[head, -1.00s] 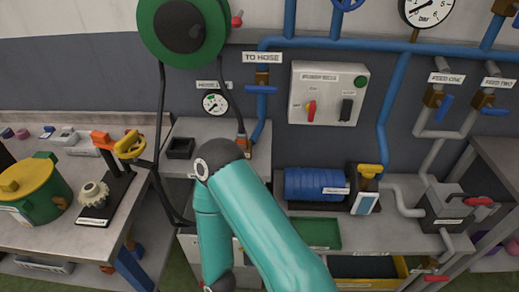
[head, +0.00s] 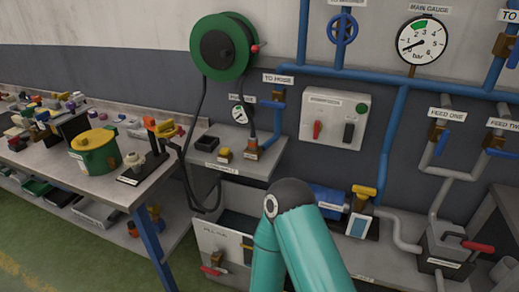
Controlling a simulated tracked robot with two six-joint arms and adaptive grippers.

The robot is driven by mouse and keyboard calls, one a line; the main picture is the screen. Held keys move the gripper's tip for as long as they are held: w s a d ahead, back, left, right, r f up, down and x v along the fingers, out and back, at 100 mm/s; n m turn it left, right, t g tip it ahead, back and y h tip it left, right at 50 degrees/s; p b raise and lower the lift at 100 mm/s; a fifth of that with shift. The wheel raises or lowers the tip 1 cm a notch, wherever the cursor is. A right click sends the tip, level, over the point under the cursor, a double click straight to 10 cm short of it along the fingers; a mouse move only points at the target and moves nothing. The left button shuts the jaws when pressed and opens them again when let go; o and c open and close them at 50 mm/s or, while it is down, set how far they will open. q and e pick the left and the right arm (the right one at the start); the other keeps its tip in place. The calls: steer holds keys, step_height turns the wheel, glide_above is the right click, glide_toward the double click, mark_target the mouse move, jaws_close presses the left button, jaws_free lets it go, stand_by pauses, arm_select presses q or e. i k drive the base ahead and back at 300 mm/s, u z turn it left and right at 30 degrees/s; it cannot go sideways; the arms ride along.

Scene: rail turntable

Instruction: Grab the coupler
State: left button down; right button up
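A fitting with a yellow ring and an orange block (head: 163,127), which looks like the coupler, sits on a dark stand (head: 146,165) at the right end of the left bench. A black hose (head: 187,170) runs from the green reel (head: 224,48), loops down beside the shelf and rises to this fitting. A teal arm of mine rises from the bottom centre, with its dark elbow joint in front of the blue motor. Neither of my grippers is in view, so their state and distance from the fitting are hidden.
The left bench (head: 113,190) holds a green pot with a yellow lid (head: 95,151) and several small parts. A grey shelf (head: 222,172) carries a black box and a small yellow part. Blue pipes, a switch box (head: 334,117) and a red-handled pump (head: 447,249) are right.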

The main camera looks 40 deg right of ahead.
mark_target(253, 139)
steer(key=z, duration=0.4)
steer(key=i, duration=0.8)
steer(key=z, duration=0.85)
steer(key=i, duration=0.45)
steer(key=z, duration=0.05)
steer(key=k, duration=0.95)
steer(key=z, duration=0.15)
steer(key=i, duration=0.9)
steer(key=u, duration=0.1)
